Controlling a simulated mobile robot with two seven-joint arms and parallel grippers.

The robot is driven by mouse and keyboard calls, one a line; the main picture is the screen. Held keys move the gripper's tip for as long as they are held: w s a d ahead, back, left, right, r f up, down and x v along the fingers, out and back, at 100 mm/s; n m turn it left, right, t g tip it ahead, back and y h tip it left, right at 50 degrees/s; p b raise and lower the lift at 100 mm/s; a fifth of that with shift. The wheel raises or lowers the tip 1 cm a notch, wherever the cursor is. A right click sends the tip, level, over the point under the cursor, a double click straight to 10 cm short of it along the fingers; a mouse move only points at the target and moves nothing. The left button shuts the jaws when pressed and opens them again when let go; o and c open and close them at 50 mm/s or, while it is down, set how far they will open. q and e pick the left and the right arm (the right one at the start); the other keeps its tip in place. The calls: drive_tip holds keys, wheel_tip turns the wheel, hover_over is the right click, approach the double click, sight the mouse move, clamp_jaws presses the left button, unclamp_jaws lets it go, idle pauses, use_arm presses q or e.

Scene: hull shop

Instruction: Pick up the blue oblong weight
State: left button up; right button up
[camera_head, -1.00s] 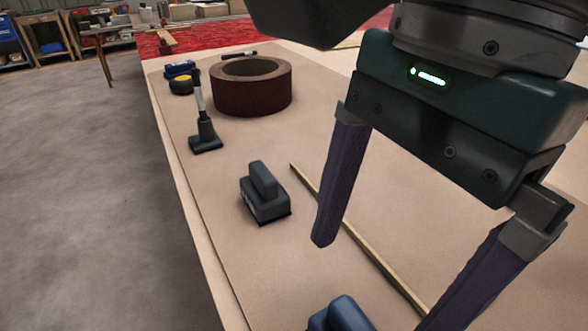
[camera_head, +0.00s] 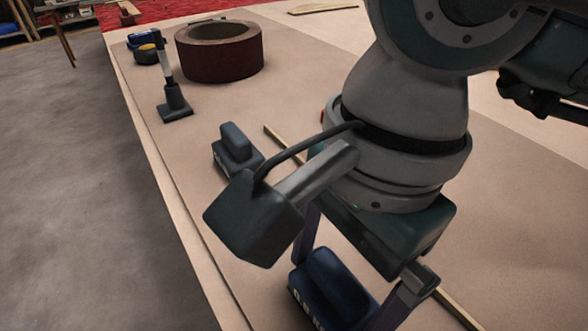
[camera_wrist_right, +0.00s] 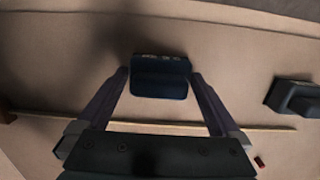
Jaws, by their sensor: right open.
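The blue oblong weight (camera_head: 328,284) is a dark blue block with a raised rounded grip, standing on the tan worktop at the bottom of the head view. It also shows in the right wrist view (camera_wrist_right: 160,80), between my finger ends. My right gripper (camera_head: 338,292) is open, pointing down over the weight with a finger on either side of it. In the wrist view the fingertips (camera_wrist_right: 159,74) flank the weight; whether they touch it I cannot tell. My wrist partly covers the area around it in the head view. My left gripper is not seen.
A similar dark grey weight (camera_head: 234,151) stands farther back. A thin wooden strip (camera_head: 455,310) lies alongside the blue weight. The worktop's left edge is close.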

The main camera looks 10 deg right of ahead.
drive_tip(key=shift+c, duration=0.4)
drive_tip(key=c, duration=1.5)
drive_tip(key=shift+r, duration=0.1)
clamp_jaws()
